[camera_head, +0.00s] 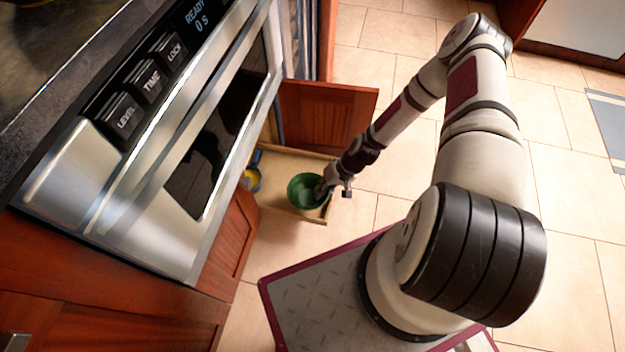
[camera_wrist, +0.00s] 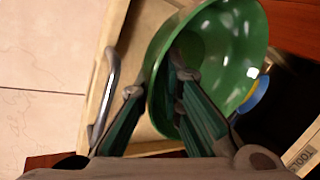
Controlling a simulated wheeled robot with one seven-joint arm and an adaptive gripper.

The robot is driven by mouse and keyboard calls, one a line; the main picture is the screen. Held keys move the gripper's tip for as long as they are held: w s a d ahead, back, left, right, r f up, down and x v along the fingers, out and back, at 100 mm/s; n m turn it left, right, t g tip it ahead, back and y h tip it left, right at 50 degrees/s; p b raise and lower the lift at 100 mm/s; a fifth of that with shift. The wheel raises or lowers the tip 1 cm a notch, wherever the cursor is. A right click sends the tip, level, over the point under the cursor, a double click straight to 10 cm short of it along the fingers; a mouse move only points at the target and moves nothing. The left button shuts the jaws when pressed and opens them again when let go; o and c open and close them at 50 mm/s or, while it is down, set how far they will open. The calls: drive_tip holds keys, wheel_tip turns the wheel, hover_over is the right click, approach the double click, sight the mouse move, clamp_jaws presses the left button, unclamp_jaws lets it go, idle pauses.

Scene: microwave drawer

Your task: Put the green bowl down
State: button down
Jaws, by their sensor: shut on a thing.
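The green bowl (camera_head: 304,191) is at or just above the front part of an open drawer (camera_head: 291,163) below the microwave. My gripper (camera_head: 325,189) reaches in from the right and is shut on the bowl's rim. In the wrist view the green bowl (camera_wrist: 232,60) fills the upper middle, tilted in that picture, with one finger inside it and one outside around its wall. My gripper (camera_wrist: 160,90) covers the near side of the bowl. Whether the bowl touches the drawer floor cannot be told.
A blue and yellow item (camera_head: 252,178) lies in the drawer behind the bowl; part of it shows in the wrist view (camera_wrist: 256,95). The drawer's metal handle (camera_wrist: 106,95) is beside my gripper. The microwave (camera_head: 190,130) overhangs at left. An open cabinet door (camera_head: 325,115) stands behind the drawer.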

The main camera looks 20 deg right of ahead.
drive_tip(key=w, duration=0.2)
drive_tip(key=w+b, duration=0.1)
drive_tip(key=w, duration=0.1)
drive_tip(key=w+b, duration=0.1)
drive_tip(key=w, duration=0.2)
drive_tip(key=shift+d+f, duration=0.35)
drive_tip(key=shift+d, duration=0.05)
drive_tip(key=shift+w+f+b, duration=0.15)
drive_tip(key=shift+f+b, duration=0.45)
drive_tip(key=shift+f, duration=0.3)
drive_tip(key=shift+w+f+b, duration=0.15)
drive_tip(key=shift+f+b, duration=0.4)
drive_tip(key=shift+f, duration=0.3)
drive_tip(key=shift+f, duration=0.1)
drive_tip(key=c, duration=1.7)
unclamp_jaws()
drive_tip(key=p+v, duration=0.4)
drive_tip(key=v, duration=0.8)
drive_tip(key=shift+r, duration=0.25)
